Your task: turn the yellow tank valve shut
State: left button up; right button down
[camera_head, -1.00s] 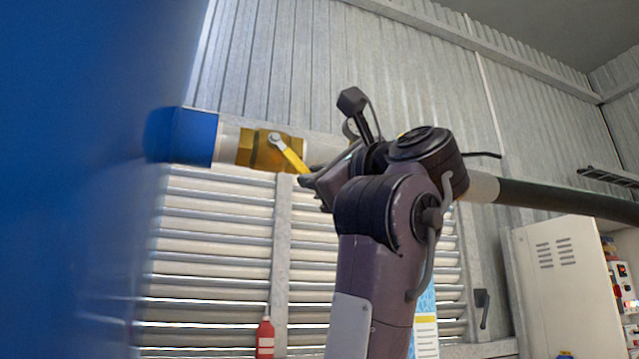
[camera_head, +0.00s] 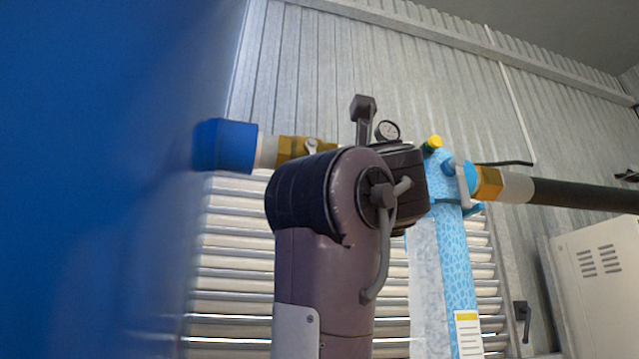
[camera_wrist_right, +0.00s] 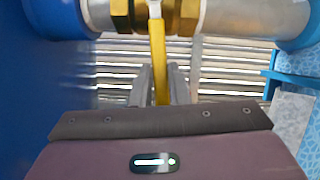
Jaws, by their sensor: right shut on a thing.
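The brass valve body (camera_head: 300,148) sits on the pipe beside the blue tank fitting (camera_head: 226,146) in the head view. Its yellow handle is hidden there behind my right arm. In the right wrist view the yellow handle (camera_wrist_right: 158,60) hangs from the brass valve (camera_wrist_right: 185,14), across the line of the pipe. My right gripper (camera_wrist_right: 158,82) is shut on the handle, with a grey finger on each side of its lower part. The right gripper's fingers are hidden in the head view. My left gripper is not in view.
The large blue tank (camera_head: 90,180) fills the left side, close to the arm. A pressure gauge (camera_head: 387,131), a blue patterned post (camera_head: 455,255) and a dark hose (camera_head: 585,194) are to the right. A slatted shutter (camera_head: 235,270) and a grey cabinet (camera_head: 600,275) stand behind.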

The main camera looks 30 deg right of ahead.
jog(key=shift+w+a, duration=0.1)
dwell(0.3)
jog(key=c, duration=1.4)
grip_release()
jog(key=shift+w+a, duration=0.1)
jog(key=b+v, duration=0.7)
jog(key=shift+s+a+f, duration=0.2)
jog(key=shift+s, duration=0.15)
jog(key=shift+c, duration=0.2)
